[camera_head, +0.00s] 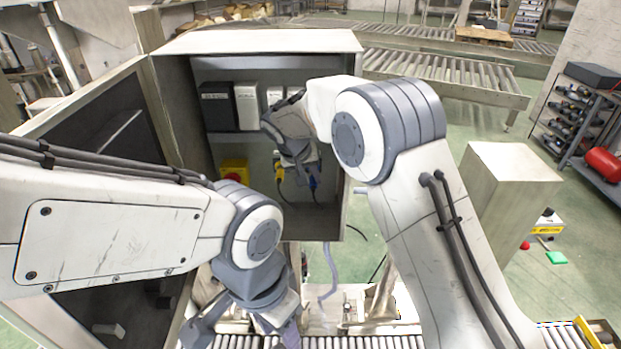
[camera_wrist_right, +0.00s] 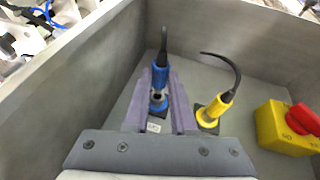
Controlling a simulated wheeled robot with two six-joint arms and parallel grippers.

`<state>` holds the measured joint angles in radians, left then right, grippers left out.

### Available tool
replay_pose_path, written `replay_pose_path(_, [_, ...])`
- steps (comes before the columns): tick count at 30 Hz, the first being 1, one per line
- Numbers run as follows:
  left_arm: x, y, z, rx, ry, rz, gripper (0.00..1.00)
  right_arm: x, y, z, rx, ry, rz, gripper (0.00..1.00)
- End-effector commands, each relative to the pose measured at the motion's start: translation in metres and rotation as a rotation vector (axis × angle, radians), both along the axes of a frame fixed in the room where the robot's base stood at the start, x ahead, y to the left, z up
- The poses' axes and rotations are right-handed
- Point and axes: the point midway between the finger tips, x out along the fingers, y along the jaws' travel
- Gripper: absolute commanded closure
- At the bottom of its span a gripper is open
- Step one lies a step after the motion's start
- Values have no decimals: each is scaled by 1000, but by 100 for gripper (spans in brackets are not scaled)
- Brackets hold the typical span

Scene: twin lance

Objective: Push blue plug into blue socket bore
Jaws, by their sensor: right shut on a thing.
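The blue plug (camera_wrist_right: 160,76), with a black cable at its back, is between the two purple fingers of my right gripper (camera_wrist_right: 158,92), which is shut on it. A blue socket ring (camera_wrist_right: 157,108) lies just below the plug in the right wrist view, with a grey band between them. I cannot tell how deep the plug sits in the bore. In the head view my right gripper (camera_head: 308,170) is inside the cabinet, with the blue plug (camera_head: 313,183) at its tip. My left gripper (camera_head: 245,325) is low in front of the cabinet, its fingertips cut off by the picture edge.
A yellow plug (camera_wrist_right: 225,97) with a black cable stands in a yellow socket (camera_wrist_right: 207,117) close beside my right gripper. A yellow box with a red button (camera_wrist_right: 285,128) is farther right. Cabinet walls (camera_wrist_right: 75,80) surround this space. A roller conveyor (camera_head: 400,341) runs below.

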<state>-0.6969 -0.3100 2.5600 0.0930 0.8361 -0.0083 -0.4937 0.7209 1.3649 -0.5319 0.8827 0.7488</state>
Motion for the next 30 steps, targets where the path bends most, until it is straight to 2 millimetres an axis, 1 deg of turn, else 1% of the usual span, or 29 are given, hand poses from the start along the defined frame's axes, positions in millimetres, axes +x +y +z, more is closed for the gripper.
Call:
replay_pose_path(8, [0, 0, -4, 0, 0, 0, 50, 0, 0, -1, 0, 0, 0, 100])
replay_pose_path(16, [0, 0, -3, 0, 0, 0, 50, 0, 0, 0, 0, 0, 0, 100])
replay_pose_path(30, [0, 0, 3, 0, 0, 0, 50, 9, 0, 1, 0, 0, -1, 100])
